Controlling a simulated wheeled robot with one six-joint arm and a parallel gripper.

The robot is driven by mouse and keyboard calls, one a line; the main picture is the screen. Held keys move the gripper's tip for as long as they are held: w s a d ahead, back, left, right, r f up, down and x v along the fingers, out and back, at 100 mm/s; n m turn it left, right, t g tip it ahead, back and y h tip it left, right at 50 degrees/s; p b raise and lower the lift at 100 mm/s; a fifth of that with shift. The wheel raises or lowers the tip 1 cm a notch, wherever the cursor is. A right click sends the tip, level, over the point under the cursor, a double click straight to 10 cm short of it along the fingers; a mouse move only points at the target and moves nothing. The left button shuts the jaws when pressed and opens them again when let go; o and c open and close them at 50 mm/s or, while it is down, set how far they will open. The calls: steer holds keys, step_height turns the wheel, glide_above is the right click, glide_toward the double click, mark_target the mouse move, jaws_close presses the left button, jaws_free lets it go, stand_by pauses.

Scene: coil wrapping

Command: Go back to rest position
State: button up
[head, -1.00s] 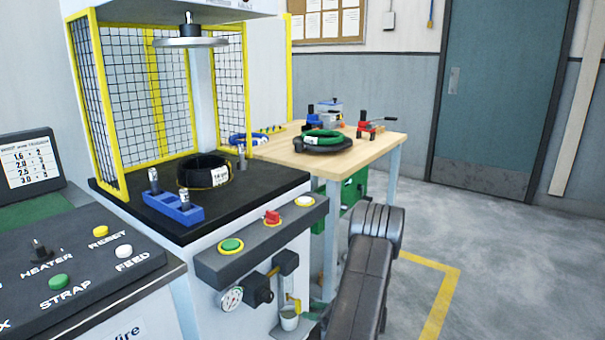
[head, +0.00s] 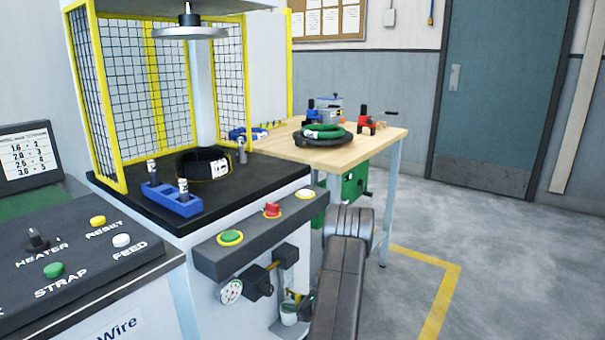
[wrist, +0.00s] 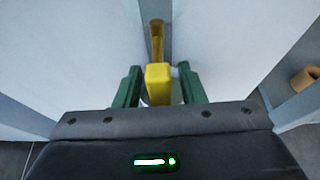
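My gripper (wrist: 160,84) has its two green fingers apart in the wrist view. A yellow block-like piece (wrist: 158,76) lies between them, with narrow gaps to the fingers; I cannot tell if anything touches. In the head view my dark arm rises at the lower middle, in front of the press machine, and largely hides the gripper. A black coil (head: 203,163) with a white label lies on the machine's black table (head: 265,170), under the raised round plate (head: 190,33).
A blue holder (head: 172,199) with small cylinders stands beside the coil. Buttons, a gauge (head: 231,291) and fittings line the machine's front. A control panel (head: 70,265) is at left. The wooden bench (head: 360,150) holds a green coil (head: 323,131) and tools. Floor at right is clear.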

steer(key=shift+w+d+r+n+t+h+b, duration=0.15)
steer(key=shift+w+d+n+t+b, duration=0.15)
steer(key=shift+n+b, duration=0.2)
steer(key=shift+w+d+n+t+h+b, duration=0.1)
steer(key=shift+d+n+t+h+b, duration=0.05)
steer(key=shift+n+t+b, duration=0.3)
steer(key=shift+s+d+r, duration=0.1)
steer(key=shift+s, duration=0.05)
